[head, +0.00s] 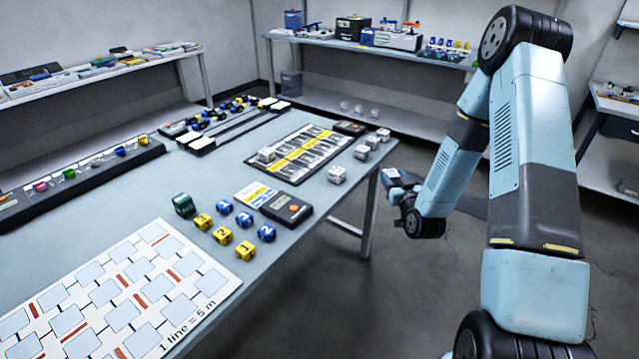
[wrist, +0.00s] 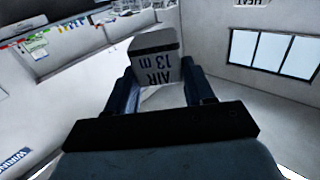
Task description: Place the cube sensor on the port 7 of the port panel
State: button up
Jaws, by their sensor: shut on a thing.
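My gripper (wrist: 165,92) is shut on a grey-white cube sensor (wrist: 156,68) with a dark top, printed "AIR 13 m". The lettering is upside down in the wrist view. In the head view my gripper (head: 398,186) is off the right edge of the table, beside the loose sensors. The black and yellow panel (head: 284,177), which looks like the port panel, lies flat near the table's right edge. One grey cube (head: 266,155) sits at its left end. Its port numbers are too small to read, so I cannot tell port 7.
Several grey cubes, one of them nearest the panel (head: 337,174), stand along the table's right edge. A dark meter (head: 286,208), blue and yellow cubes, a green piece (head: 183,205) and a white grid board (head: 200,262) lie nearer. Open floor lies below my gripper.

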jog(key=s+a+r+n+g+y, duration=0.8)
jog(key=s+a+y, duration=0.3)
jog(key=a, duration=0.2)
jog(key=shift+s+a+r+n, duration=0.25)
jog(key=shift+r+n, duration=0.25)
jog(key=shift+r, duration=0.1)
